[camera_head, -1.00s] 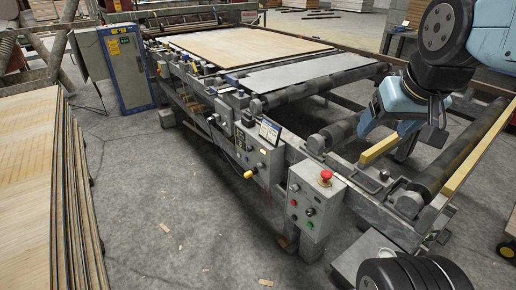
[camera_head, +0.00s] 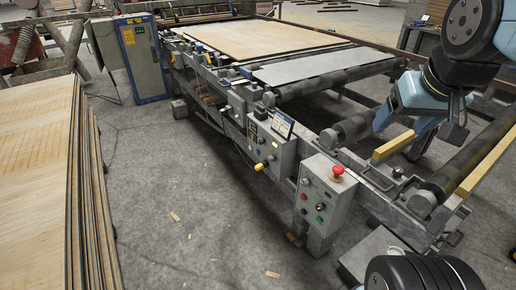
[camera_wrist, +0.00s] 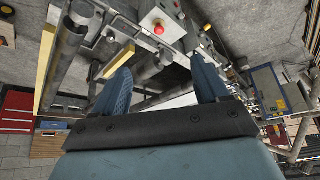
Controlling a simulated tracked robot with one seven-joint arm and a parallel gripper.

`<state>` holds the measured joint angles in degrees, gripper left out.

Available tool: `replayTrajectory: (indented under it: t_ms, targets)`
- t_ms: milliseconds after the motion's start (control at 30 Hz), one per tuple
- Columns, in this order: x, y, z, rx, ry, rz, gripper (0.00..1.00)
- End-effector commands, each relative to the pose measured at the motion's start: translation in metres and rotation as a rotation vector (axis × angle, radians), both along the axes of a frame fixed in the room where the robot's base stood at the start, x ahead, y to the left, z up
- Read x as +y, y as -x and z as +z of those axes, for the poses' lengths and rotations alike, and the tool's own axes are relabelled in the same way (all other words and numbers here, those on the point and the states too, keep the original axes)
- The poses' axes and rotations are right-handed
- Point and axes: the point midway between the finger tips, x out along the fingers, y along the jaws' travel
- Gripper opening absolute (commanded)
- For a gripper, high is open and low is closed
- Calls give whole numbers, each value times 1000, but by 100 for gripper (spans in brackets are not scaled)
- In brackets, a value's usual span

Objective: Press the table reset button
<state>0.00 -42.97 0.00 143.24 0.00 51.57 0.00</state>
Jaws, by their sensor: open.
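A grey control box (camera_head: 318,192) stands at the near corner of the roller table. It has a red mushroom button (camera_head: 337,172) on top, and small green, red and dark buttons on its sloped face. A green button (camera_head: 320,206) is near its lower part. I cannot read which one is the table reset. My gripper (camera_head: 403,130) hangs above the rollers, to the right of and beyond the box, touching no button. In the wrist view the blue fingers (camera_wrist: 162,58) are apart and empty; the red button (camera_wrist: 158,29) shows beyond them near the top.
A second panel (camera_head: 268,143) with a screen and yellow knob is farther along the table. Yellow rails (camera_head: 394,146) and rollers lie below my gripper. A veneer stack (camera_head: 40,180) fills the left. The floor between is clear apart from scraps.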

Motion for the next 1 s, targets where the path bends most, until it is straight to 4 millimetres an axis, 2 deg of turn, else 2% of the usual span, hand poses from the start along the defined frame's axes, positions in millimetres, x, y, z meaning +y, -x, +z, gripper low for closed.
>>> replayTrajectory:
  t_ms: [67,733,1000]
  targets:
    - [0,0,0,0,0,0,66]
    - [0,0,0,0,0,0,2]
    - [0,0,0,0,0,0,0]
